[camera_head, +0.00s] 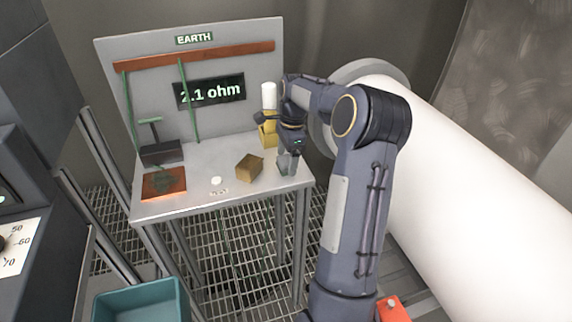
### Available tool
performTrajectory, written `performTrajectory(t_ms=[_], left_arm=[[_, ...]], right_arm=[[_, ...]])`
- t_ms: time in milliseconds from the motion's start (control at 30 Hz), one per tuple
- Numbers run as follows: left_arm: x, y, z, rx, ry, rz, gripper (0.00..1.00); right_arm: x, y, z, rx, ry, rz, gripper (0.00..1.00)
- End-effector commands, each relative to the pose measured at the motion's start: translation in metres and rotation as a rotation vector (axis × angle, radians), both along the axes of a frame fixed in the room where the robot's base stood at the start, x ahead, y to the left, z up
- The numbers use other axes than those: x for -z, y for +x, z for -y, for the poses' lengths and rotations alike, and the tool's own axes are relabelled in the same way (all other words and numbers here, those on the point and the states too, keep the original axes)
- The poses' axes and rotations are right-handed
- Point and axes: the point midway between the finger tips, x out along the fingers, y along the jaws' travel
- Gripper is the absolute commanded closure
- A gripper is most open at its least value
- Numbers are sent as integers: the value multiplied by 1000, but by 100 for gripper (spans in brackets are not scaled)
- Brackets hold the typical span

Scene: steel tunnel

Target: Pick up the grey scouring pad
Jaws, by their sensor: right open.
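My right gripper (288,168) is open and points down over the right part of the steel bench top, near its right edge. A small grey-green shape shows at its fingertips; I cannot tell whether it is the grey scouring pad or the fingers themselves. No other clearly grey pad shows on the bench. The gripper and wrist hide part of the bench there. My left gripper is not in view.
The bench (200,205) holds a brown block (249,169), a white disc (216,181), a copper-coloured plate (150,188) with a dark patch, a dark box (160,152) with a T-handle, and a yellow holder (267,138). A teal bin (140,303) stands below. A large white pipe (455,200) lies right.

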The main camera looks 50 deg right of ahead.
Motion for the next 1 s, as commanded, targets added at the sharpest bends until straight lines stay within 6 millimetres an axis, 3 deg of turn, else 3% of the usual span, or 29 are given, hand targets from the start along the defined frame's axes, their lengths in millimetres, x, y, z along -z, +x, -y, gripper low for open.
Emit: performTrajectory(t_ms=[267,667,1000], left_arm=[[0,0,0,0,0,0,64],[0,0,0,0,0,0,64],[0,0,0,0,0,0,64]], right_arm=[[5,0,0,0,-1,0,20],[5,0,0,0,0,1,69],[0,1,0,-1,-2,2,69]])
